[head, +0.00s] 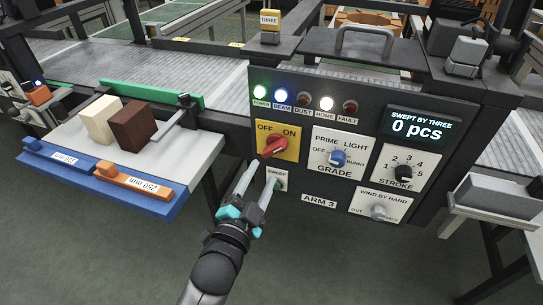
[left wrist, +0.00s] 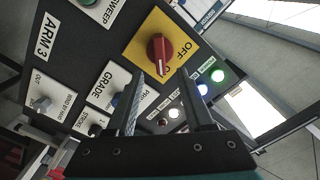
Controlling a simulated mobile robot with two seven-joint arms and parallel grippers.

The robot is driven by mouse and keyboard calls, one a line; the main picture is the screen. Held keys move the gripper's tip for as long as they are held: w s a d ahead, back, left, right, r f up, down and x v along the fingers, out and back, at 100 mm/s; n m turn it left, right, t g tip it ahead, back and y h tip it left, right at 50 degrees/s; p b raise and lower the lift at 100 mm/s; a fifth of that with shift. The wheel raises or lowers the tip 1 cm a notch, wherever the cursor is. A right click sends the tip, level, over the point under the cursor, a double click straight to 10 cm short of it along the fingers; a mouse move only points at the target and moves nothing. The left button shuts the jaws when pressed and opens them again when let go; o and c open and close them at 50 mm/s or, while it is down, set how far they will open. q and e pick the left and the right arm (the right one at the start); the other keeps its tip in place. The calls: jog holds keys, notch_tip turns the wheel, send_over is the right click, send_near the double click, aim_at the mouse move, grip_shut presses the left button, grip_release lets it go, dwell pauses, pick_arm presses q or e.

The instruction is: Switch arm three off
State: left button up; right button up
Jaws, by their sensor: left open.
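The control panel labelled ARM 3 (head: 319,201) faces me in the head view. Its red knob (head: 275,146) sits on a yellow OFF/ON plate (head: 291,153), and its pointer leans up and right toward ON. In the left wrist view the red knob (left wrist: 159,54) shows close up, its white mark pointing down, away from OFF. My left gripper (head: 257,179) is open and empty, its fingers pointing up at the panel just below the knob, beside the SWEEP button (head: 279,183). In the left wrist view the fingertips (left wrist: 160,84) appear either side of the knob's lower end; contact cannot be told.
The GRADE knob (head: 338,158), STROKE knob (head: 404,172) and hand-wind knob (head: 379,212) sit to the right. POWER, BEAM and HOME lamps glow; the display (head: 415,128) reads 0 pcs. A tray with a tan block (head: 101,120) and brown block (head: 133,125) stands left.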

aim_at(273, 153)
pick_arm(q)
jog(key=b+x, duration=0.1)
jog(key=x, duration=0.5)
jog(key=shift+w, duration=0.2)
jog(key=shift+w+d, duration=0.25)
jog(key=shift+w, duration=0.4)
pick_arm(e)
jog(key=shift+w+d+f+t, duration=0.1)
jog(key=shift+w+d+f, duration=0.2)
jog(key=shift+w, duration=0.2)
jog(key=shift+w+d+f+t, duration=0.1)
jog(key=shift+w+d+f, duration=0.2)
jog(key=shift+w, duration=0.2)
jog(key=shift+w+d+f+t, duration=0.1)
jog(key=shift+w+d+f, duration=0.15)
jog(key=shift+w, duration=0.25)
jog(key=shift+r, duration=0.1)
pick_arm(q)
grip_shut()
pick_arm(e)
jog(key=shift+s, duration=0.15)
